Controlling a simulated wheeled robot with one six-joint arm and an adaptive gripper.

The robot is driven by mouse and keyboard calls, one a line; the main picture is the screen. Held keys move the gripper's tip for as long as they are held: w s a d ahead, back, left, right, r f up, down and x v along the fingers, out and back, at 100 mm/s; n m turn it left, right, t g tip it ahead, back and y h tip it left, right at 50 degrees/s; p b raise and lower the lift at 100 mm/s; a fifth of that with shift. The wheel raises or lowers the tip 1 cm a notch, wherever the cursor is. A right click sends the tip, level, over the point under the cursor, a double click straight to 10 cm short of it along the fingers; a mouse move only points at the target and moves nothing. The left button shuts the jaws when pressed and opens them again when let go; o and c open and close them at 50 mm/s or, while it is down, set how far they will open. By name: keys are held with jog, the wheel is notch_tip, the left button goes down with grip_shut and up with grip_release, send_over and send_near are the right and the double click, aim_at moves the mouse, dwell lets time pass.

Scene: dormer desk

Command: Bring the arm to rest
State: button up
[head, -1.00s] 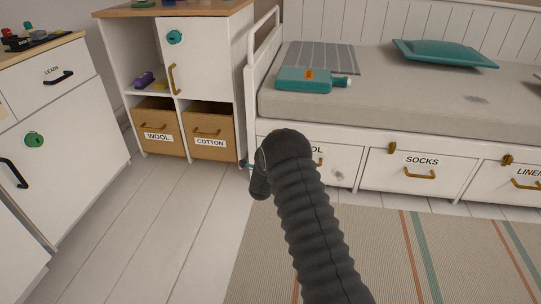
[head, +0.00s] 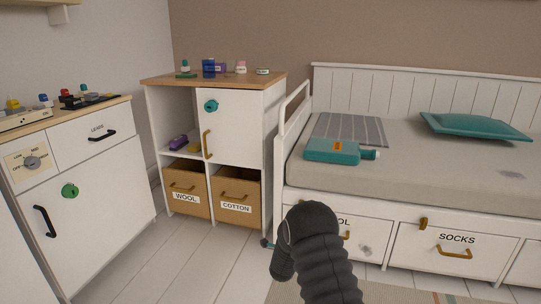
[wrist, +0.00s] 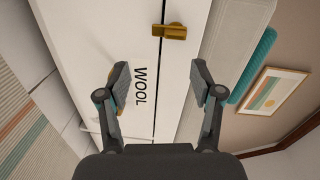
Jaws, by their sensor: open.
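My gripper (wrist: 160,88) is open in the wrist view, its two fingers apart with nothing between them. It faces a white drawer front (wrist: 150,120) marked WOOL, which appears turned sideways. A gold latch (wrist: 174,31) sits beyond the fingers, and part of a gold handle shows behind the left finger. In the head view my dark ribbed arm rises at the bottom middle, before the bed's left drawer (head: 366,226), whose label is partly covered. The bed drawers look shut.
The bed (head: 430,165) holds a teal bottle (head: 333,151) and a teal pillow (head: 474,126). A shelf cabinet (head: 275,130) with WOOL and COTTON boxes stands left of it. A white counter (head: 120,200) is at far left. Bare floor (head: 190,262) lies between.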

jog(key=s+a+f+n+g+y, duration=0.3)
jog(key=s+f+n+g, duration=0.25)
jog(key=f, duration=0.45)
jog(key=s+a+r+n+g+y+p, duration=0.1)
jog(key=s+r+n+g, duration=0.15)
jog(key=s, duration=0.25)
jog(key=s+a+r+n+g+y, duration=0.2)
jog(key=s+n, duration=0.2)
jog(key=s, duration=0.1)
jog(key=s+d+r+n+p, duration=0.2)
jog(key=s+d+r+p, duration=0.1)
jog(key=s+r, duration=1)
jog(key=s+d+r+n+p, duration=0.3)
jog(key=s+r, duration=1)
jog(key=r, duration=0.3)
jog(key=s+d+r+n+h+p, duration=0.1)
jog(key=s+d+r+n+p, duration=0.2)
jog(key=s+r, duration=0.9)
jog(key=shift+s+d+r+g+p, duration=0.25)
jog(key=shift+s+r+g+p, duration=0.15)
jog(key=shift+r, duration=0.85)
